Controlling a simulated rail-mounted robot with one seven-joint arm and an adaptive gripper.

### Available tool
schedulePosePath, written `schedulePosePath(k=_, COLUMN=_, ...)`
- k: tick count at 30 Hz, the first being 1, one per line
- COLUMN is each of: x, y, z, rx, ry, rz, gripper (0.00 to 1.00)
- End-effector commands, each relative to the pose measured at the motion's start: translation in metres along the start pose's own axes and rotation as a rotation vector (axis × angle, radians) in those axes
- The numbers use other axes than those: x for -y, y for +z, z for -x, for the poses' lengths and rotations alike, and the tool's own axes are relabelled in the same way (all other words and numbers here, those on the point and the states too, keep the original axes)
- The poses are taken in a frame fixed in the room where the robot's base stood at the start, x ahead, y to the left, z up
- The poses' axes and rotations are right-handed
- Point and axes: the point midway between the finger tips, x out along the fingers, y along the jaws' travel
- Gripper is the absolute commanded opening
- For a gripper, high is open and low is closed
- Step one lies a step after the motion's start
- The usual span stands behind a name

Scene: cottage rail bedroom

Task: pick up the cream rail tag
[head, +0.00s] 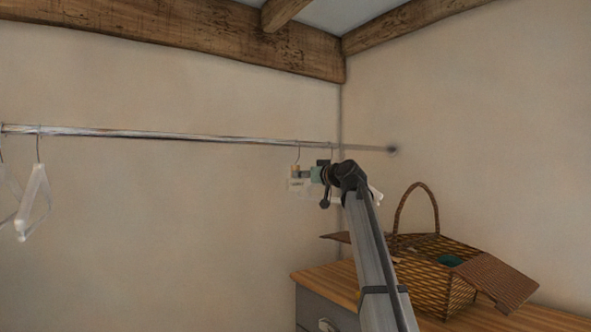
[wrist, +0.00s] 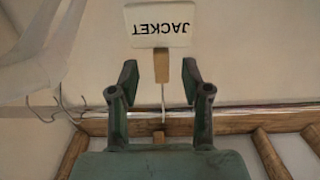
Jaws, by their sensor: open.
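The cream rail tag (head: 298,185) hangs from the rail by a thin wire hook near the right end, partly hidden by my gripper. In the wrist view the cream tag (wrist: 158,26) reads JACKET, upside down, with a small wooden block and the wire hook joined to it. My gripper (wrist: 160,82) is open. Its two dark green fingers stand one on each side of the wooden block and hook, with gaps visible on both sides. In the head view my gripper (head: 318,173) is beside the tag, just below the rail.
The metal rail (head: 170,136) runs along the wall. White hangers (head: 36,200) hang at far left; another pale hanger (head: 374,194) shows behind my arm, and pale hanger parts (wrist: 50,55) at left in the wrist view. A wicker basket (head: 415,285) stands on the wooden-topped dresser (head: 325,280) below.

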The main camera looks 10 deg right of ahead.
Motion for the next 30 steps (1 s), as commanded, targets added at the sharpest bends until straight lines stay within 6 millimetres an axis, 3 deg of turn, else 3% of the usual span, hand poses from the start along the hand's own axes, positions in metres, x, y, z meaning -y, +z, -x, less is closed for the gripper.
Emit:
schedulePosePath(k=13, x=0.001, y=-0.008, z=-0.047, rx=0.002, ry=-0.001, rz=0.0, gripper=0.48)
schedulePosePath(k=21, x=0.002, y=-0.005, z=-0.051, rx=0.0, ry=0.0, rz=0.001, gripper=0.48)
schedulePosePath(k=22, x=0.002, y=-0.005, z=-0.051, rx=0.0, ry=0.0, rz=0.001, gripper=0.44)
schedulePosePath(k=26, x=0.002, y=-0.005, z=-0.051, rx=0.0, ry=0.0, rz=0.0, gripper=0.0)
schedulePosePath(k=30, x=0.002, y=-0.005, z=-0.051, rx=0.0, ry=0.0, rz=0.0, gripper=0.0)
